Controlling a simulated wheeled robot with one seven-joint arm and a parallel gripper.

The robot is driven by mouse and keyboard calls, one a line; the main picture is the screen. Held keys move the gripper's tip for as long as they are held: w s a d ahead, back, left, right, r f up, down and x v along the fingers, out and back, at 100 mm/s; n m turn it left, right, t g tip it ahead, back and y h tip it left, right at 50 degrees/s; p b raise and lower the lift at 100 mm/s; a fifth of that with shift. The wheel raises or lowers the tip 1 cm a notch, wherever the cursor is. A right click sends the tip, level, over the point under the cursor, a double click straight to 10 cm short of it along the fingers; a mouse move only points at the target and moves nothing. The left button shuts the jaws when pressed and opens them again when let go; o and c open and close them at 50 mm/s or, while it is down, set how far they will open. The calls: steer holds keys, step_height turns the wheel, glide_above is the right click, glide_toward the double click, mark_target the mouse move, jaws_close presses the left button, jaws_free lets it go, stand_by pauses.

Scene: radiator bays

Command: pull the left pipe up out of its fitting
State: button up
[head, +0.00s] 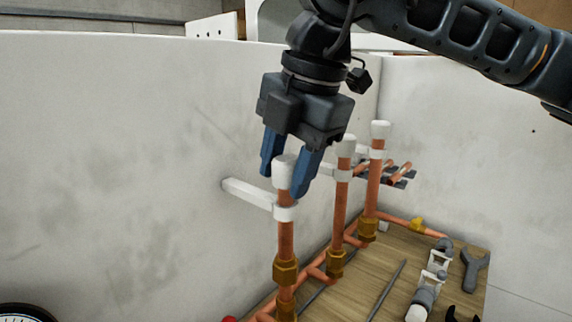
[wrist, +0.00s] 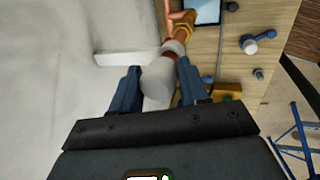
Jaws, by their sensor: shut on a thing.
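The left pipe (head: 286,238) is copper with a white cap on top and stands upright. Its lower end meets a brass fitting (head: 286,270), and I see no gap there. A white clip on a wall bracket (head: 248,193) is around the pipe just below the cap. My gripper (head: 285,180) points down from above, its blue fingers on either side of the white cap, shut on it. In the wrist view the white cap (wrist: 159,82) lies between the fingers and hides most of the pipe below.
Two similar capped pipes, the middle one (head: 341,205) and the far one (head: 374,188), stand close behind to the right. A white wall (head: 120,150) is at the left. The wooden board (head: 385,275) carries valves, a rod and a grey forked tool (head: 474,268).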

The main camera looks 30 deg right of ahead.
steer(key=shift+w+r+p, duration=0.15)
steer(key=shift+r+p, duration=0.25)
steer(key=shift+r, duration=1.65)
steer(key=o, duration=0.8)
steer(key=shift+f, duration=0.15)
steer(key=shift+c, duration=0.2)
steer(key=p+v, duration=0.1)
steer(key=v, duration=0.6)
steer(key=shift+f, duration=0.1)
